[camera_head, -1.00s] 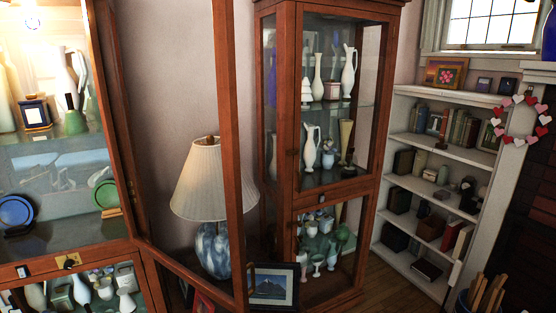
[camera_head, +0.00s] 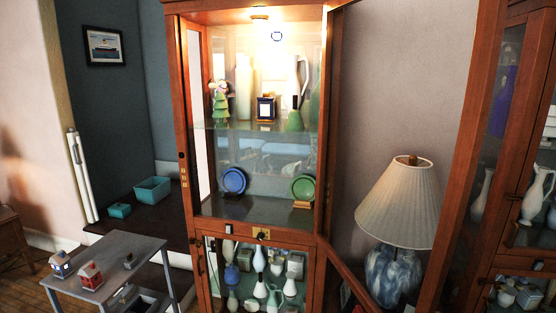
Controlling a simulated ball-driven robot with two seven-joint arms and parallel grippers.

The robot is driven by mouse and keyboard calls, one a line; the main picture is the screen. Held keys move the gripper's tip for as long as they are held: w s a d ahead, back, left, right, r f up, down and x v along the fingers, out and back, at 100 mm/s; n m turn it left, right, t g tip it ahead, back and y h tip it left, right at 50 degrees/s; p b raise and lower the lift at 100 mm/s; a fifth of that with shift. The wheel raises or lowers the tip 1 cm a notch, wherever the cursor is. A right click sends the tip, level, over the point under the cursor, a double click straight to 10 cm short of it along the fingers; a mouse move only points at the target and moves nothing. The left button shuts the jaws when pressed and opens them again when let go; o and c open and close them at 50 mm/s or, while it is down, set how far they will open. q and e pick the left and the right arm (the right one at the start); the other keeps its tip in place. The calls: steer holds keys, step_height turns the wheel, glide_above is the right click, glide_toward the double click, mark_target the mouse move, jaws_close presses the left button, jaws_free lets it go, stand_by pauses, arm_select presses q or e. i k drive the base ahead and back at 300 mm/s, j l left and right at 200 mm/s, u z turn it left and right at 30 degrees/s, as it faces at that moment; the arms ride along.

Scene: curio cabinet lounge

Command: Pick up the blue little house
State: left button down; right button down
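The blue little house (camera_head: 61,264) is small, with a blue roof and pale walls. It stands upright at the left end of a small grey table (camera_head: 118,255) at the lower left. A small red house (camera_head: 90,275) stands just to its right on the same table. Neither of my grippers is in view.
A small dark object (camera_head: 130,261) lies on the grey table's right part. A tall wooden cabinet (camera_head: 185,150) with vases and plates stands at the centre, its glass door swung open to the right. Teal boxes (camera_head: 152,189) sit on a dark ledge behind the table.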

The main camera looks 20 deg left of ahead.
mark_target(60, 262)
steer(key=i+l+u, duration=0.2)
steer(key=u, duration=0.25)
steer(key=i+l+u, duration=0.1)
steer(key=l+u, duration=1.05)
steer(key=l, duration=1.35)
steer(key=i+j, duration=0.15)
steer(key=j, duration=0.3)
steer(key=i+j, duration=0.1)
steer(key=j, duration=0.3)
steer(key=i+j, duration=0.15)
steer(key=j, duration=0.3)
steer(key=i+j+z, duration=0.1)
steer(key=j, duration=0.35)
steer(key=i+j, duration=0.15)
steer(key=j, duration=0.3)
steer(key=i+j, duration=0.1)
steer(key=j, duration=0.35)
